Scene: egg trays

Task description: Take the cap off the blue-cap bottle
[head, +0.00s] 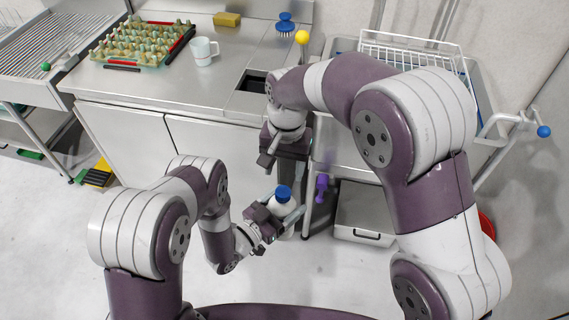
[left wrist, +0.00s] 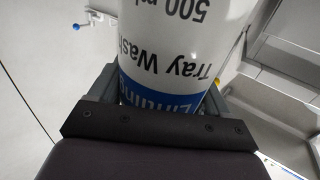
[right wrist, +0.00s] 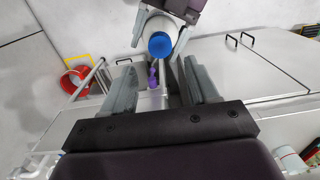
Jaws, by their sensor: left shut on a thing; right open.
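The bottle is white with a blue cap (head: 283,192). My left gripper (head: 280,213) is shut on the bottle's body and holds it up off the floor in front of the counter. In the left wrist view the bottle (left wrist: 180,45) fills the space between the fingers, with "Tray Wash" and "500 ml" printed on it. My right gripper (head: 272,158) is open and empty, above the bottle and a little left of it. In the right wrist view the blue cap (right wrist: 160,45) is on the bottle, beyond the open fingertips and apart from them.
A steel counter (head: 140,88) bears an egg tray (head: 122,67), a white mug (head: 203,50), a yellow sponge (head: 227,19) and a blue brush (head: 285,23). A cart with a wire rack (head: 410,58) stands at the right. A purple spray nozzle (head: 322,186) hangs just right of the bottle.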

